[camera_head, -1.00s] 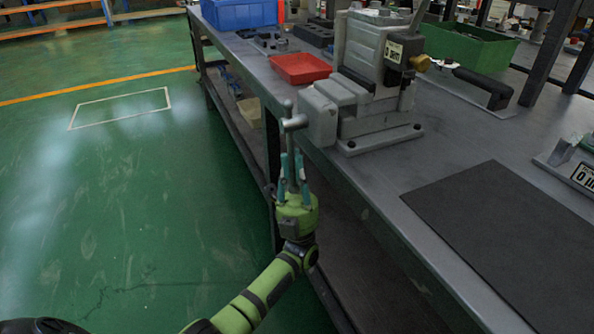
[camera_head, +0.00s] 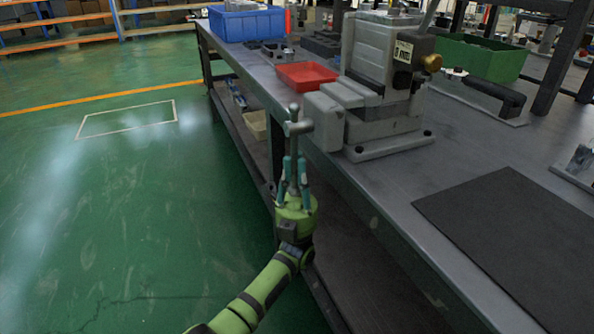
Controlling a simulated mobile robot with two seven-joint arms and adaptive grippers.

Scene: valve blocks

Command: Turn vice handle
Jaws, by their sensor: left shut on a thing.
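The grey vice (camera_head: 322,122) is mounted at the edge of the workbench, its jaw end sticking out past the edge. The vice handle (camera_head: 294,140) is a metal bar that stands about upright in front of the vice, with a knob at its top. My left gripper (camera_head: 294,168) comes from below and is shut on the lower part of the handle, one finger on each side. The handle's lower end is hidden by the gripper. My right gripper is not in view.
The bench (camera_head: 400,195) bears a red tray (camera_head: 306,75), a blue crate (camera_head: 247,25), a green bin (camera_head: 482,58) and a dark mat (camera_head: 510,235). A shelf runs under the bench. The green floor (camera_head: 120,220) to the left is clear.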

